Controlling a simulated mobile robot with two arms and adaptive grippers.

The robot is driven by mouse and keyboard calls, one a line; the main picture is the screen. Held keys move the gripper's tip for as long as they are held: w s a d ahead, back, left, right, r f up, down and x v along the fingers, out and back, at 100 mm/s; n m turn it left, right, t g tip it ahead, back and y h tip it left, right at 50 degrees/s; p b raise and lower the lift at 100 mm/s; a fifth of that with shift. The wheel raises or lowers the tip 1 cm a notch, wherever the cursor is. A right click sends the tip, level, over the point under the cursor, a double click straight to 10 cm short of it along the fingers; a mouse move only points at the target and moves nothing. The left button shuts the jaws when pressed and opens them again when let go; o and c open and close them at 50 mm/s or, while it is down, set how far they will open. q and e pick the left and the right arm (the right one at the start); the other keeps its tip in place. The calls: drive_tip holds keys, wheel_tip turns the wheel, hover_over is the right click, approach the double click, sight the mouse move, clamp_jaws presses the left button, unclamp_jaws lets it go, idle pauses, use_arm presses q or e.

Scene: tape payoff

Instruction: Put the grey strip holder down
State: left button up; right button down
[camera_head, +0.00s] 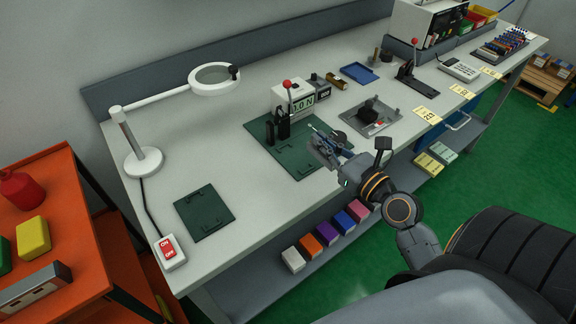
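My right gripper (321,142) reaches in from the lower right, low over the front right part of a dark green plate (288,158). Small grey and bluish parts show at its fingers. They are too small to tell the grey strip holder from the fingers, or whether the gripper is shut on it. Black upright posts (277,132) stand on the plate to the left of the gripper. A tester with a "1.0 N" display and a red-knobbed lever (292,97) stands behind them. My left gripper is not in view.
Another dark green plate (204,211) lies at the left of the grey bench (250,200). A ring lamp (214,76) stands behind it. A grey tray (389,117) with a black part is right of my gripper. The bench between the plates is clear.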

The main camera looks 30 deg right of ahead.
drive_tip(key=d+r+b, duration=0.2)
drive_tip(key=d+r, duration=0.4)
drive_tip(key=d, duration=0.4)
drive_tip(key=w+a+f, duration=0.2)
drive_tip(key=a, duration=0.1)
drive_tip(key=w+a+f, duration=0.3)
drive_tip(key=a, duration=0.1)
drive_tip(key=w+a+f, duration=0.2)
drive_tip(key=a, duration=0.1)
drive_tip(key=shift+w+a+f, duration=0.2)
drive_tip(key=shift+a+f, duration=0.15)
drive_tip(key=shift+a, duration=0.05)
drive_tip(key=shift+w+a+f, duration=0.25)
drive_tip(key=shift+a+f, duration=0.05)
drive_tip(key=shift+f, duration=0.15)
drive_tip(key=f, duration=0.1)
drive_tip(key=f+b, duration=0.1)
drive_tip(key=f, duration=0.1)
drive_tip(key=shift+w+a+f, duration=0.15)
drive_tip(key=shift+a+f, duration=0.1)
drive_tip(key=shift+f, duration=0.15)
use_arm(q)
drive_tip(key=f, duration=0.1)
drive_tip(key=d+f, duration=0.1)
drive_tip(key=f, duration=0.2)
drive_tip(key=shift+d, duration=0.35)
use_arm(e)
drive_tip(key=c, duration=1.5)
unclamp_jaws()
drive_tip(key=shift+c, duration=0.2)
